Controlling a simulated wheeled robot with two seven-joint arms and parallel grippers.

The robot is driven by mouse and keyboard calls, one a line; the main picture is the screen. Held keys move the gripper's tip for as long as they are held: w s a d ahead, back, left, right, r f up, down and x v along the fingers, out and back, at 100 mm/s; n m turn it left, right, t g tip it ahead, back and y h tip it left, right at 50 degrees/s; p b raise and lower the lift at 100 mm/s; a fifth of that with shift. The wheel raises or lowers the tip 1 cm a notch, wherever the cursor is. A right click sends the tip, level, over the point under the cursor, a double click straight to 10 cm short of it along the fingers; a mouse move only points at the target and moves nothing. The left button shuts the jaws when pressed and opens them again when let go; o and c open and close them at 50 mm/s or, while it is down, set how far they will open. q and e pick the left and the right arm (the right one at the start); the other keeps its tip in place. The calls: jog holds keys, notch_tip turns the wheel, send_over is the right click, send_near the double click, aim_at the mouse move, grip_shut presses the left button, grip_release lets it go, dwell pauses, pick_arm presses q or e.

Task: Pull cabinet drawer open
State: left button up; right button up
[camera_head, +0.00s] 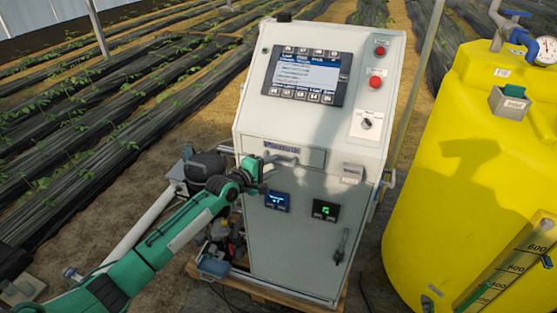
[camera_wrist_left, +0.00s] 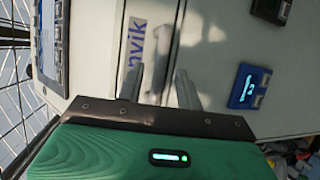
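The grey-white cabinet (camera_head: 295,236) stands in the middle of the head view. Its shallow drawer front (camera_head: 315,158) is below the sloped panel and looks flush with the cabinet. A blue-lettered label is above my left gripper (camera_head: 284,160), which is at the drawer front. In the left wrist view the two grey fingers (camera_wrist_left: 158,88) point at the pale front and stand apart, with a gap between them. My right gripper is not in view.
A yellow tank (camera_head: 450,160) stands close on the right. The control panel has a screen (camera_head: 305,75) and red buttons (camera_head: 376,83). Two small displays (camera_head: 325,210) and a dark door handle (camera_head: 341,246) are below the drawer. Pump equipment (camera_head: 217,240) is at the cabinet's left.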

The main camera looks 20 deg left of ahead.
aim_at(278, 161)
pick_arm(q)
jog(key=shift+x, duration=1.95)
jog(key=shift+f, duration=0.1)
grip_shut()
